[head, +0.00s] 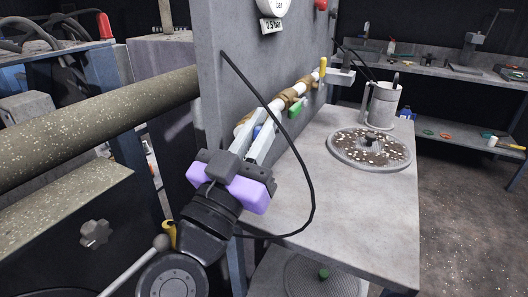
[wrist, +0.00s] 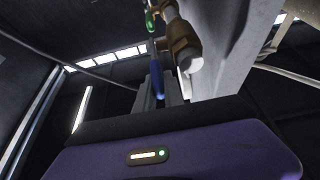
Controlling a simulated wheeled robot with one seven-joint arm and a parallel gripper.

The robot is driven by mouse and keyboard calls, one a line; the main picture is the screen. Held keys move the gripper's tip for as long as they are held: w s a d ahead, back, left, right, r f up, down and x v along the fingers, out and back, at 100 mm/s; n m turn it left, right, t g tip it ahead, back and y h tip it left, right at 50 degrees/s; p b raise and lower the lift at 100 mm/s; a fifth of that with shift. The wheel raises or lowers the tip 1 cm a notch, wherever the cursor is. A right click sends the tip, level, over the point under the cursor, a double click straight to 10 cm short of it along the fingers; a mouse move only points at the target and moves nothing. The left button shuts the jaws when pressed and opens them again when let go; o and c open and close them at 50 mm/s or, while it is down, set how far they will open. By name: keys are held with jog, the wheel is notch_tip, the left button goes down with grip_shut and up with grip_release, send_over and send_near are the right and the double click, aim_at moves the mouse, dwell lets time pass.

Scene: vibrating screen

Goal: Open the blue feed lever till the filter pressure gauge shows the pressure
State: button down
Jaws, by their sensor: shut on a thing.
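The blue feed lever (head: 258,130) shows as a small blue patch between the fingers of my gripper (head: 256,142) in the head view. In the wrist view the blue lever (wrist: 157,76) runs between my fingertips (wrist: 159,92), below a brass valve body (wrist: 181,45). My gripper is shut on the lever. Its grip part is mostly hidden by the fingers. A pressure gauge (head: 273,6) sits on the grey panel above a "0.5 bar" plate (head: 271,26). Its dial is cut off by the frame's top edge, so the needle cannot be read.
The pipe carries more brass valves, with a green lever (head: 297,106) and a yellow lever (head: 323,66) farther along. A black cable (head: 300,158) loops close to the right of my gripper. A round speckled screen (head: 372,148) and a grey canister (head: 383,104) stand on the bench.

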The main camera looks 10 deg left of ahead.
jog(key=shift+s+f+t+h+b, duration=0.2)
jog(key=shift+f+t+b, duration=0.3)
jog(key=shift+b, duration=1.9)
jog(key=shift+s+f+t+h+b, duration=0.15)
jog(key=shift+f+t+b, duration=0.35)
jog(key=shift+b, duration=1.85)
jog(key=t+b, duration=0.1)
jog(key=b, duration=0.3)
jog(key=shift+a+r+h, duration=0.1)
jog(key=shift+a+h, duration=0.05)
jog(key=shift+h, duration=0.1)
jog(key=c, duration=1.4)
grip_release()
jog(key=shift+c, duration=0.2)
jog(key=shift+r, duration=0.1)
jog(key=shift+r, duration=0.15)
